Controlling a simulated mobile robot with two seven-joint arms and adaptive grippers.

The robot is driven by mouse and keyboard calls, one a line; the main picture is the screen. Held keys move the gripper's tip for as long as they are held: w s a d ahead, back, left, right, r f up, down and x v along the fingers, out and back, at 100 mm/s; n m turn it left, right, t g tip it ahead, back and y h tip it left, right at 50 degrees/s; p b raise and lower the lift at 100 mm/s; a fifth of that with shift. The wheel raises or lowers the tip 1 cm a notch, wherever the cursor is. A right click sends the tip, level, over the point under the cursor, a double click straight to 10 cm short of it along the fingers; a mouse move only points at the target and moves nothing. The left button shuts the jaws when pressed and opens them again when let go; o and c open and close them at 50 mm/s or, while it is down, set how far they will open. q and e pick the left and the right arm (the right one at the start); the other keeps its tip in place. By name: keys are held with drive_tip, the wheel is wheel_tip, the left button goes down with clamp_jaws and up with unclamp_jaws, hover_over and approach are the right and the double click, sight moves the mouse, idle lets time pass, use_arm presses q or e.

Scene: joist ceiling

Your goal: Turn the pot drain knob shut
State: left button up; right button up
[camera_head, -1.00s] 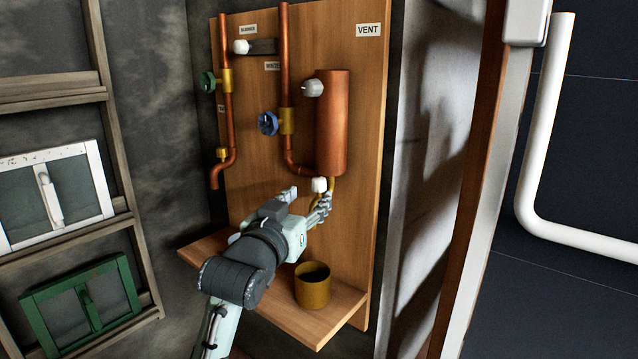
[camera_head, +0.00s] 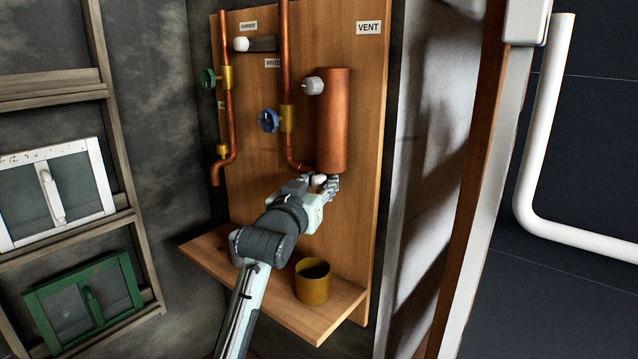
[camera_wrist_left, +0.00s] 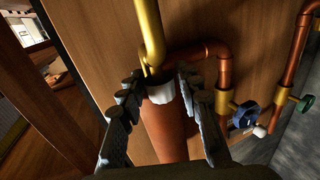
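The pot drain knob (camera_head: 319,180) is small and white, right under the copper pot (camera_head: 333,120) on the wooden board. In the head view my left gripper (camera_head: 318,183) has one finger on each side of it, partly hiding it. The left wrist view shows the white knob (camera_wrist_left: 162,93) between the two spread fingers of the left gripper (camera_wrist_left: 158,80), with the brass drain pipe (camera_wrist_left: 149,30) beyond. The gripper is open; I cannot tell whether a finger touches the knob. My right gripper is not in view.
A blue valve wheel (camera_head: 269,121) and a green one (camera_head: 208,78) sit on copper pipes to the left. A whitish knob (camera_head: 313,86) is on the pot's upper part. A brass cup (camera_head: 313,287) stands on the wooden shelf (camera_head: 343,301) below.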

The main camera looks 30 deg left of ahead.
sight(315, 186)
use_arm(q)
clamp_jaws()
drive_tip(key=shift+a+m+h, duration=0.1)
drive_tip(key=shift+m+h, duration=0.3)
drive_tip(key=shift+h, duration=0.2)
drive_tip(key=shift+m+h, duration=0.3)
drive_tip(key=shift+h, duration=0.1)
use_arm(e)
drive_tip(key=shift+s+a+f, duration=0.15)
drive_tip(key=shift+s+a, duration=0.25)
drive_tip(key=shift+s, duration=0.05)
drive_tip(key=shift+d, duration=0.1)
use_arm(q)
drive_tip(key=shift+o, duration=2.4)
unclamp_jaws()
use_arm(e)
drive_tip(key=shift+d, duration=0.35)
use_arm(q)
drive_tip(key=shift+s, duration=0.2)
drive_tip(key=shift+s+d, duration=0.2)
drive_tip(key=shift+s, duration=0.95)
drive_tip(key=shift+s+d, duration=0.15)
drive_tip(key=shift+s, duration=1.05)
drive_tip(key=shift+s+d, duration=0.2)
drive_tip(key=shift+s, duration=0.95)
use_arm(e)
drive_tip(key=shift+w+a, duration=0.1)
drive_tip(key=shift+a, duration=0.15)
